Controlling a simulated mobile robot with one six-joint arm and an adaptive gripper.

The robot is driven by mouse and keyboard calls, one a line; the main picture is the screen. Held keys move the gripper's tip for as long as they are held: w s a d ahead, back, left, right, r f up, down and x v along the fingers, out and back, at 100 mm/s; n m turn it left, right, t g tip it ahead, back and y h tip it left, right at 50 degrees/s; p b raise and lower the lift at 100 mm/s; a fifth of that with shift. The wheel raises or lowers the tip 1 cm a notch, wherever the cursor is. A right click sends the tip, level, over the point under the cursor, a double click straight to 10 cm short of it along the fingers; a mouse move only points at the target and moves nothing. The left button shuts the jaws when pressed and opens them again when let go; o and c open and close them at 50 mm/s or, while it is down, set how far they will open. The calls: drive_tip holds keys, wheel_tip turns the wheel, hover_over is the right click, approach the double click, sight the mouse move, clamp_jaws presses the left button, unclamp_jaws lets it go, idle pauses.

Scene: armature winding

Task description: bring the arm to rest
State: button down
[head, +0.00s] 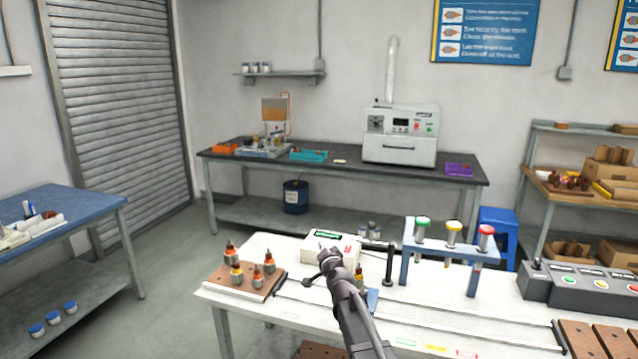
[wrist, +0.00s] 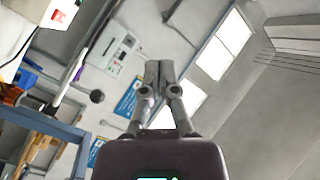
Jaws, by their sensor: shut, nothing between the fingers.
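My gripper (head: 324,254) is raised over the white worktable (head: 270,318), in front of a white device with a green display (head: 330,245). In the wrist view its two fingers (wrist: 158,68) are together and hold nothing. They point up toward the wall and ceiling. My arm reaches in from the bottom of the head view and partly hides an armature (head: 359,274) behind it. The height of the gripper above the table is hard to tell.
A brown board (head: 243,282) with several armatures stands left of my gripper. A dark post (head: 388,264) and a blue rack with coloured caps (head: 450,254) stand to the right. A control box (head: 580,288) is farther right. The table's front left is clear.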

drive_tip(key=s+d+f+n+g+h+p, duration=0.1)
drive_tip(key=s+d+f+g, duration=0.3)
drive_tip(key=s, duration=0.7)
drive_tip(key=s+d+f+n+g+h+p, duration=0.1)
drive_tip(key=s+d+f+n+g, duration=0.2)
drive_tip(key=s, duration=0.9)
drive_tip(key=s+d+f+n+g+h+p, duration=0.1)
drive_tip(key=s+d+f+n+g+h, duration=0.1)
drive_tip(key=s+d+f+g, duration=0.4)
drive_tip(key=s+d+g, duration=0.3)
drive_tip(key=s, duration=0.3)
drive_tip(key=shift+f+n+g+p, duration=0.3)
drive_tip(key=shift+f+g+p, duration=0.05)
drive_tip(key=shift+g+p, duration=0.05)
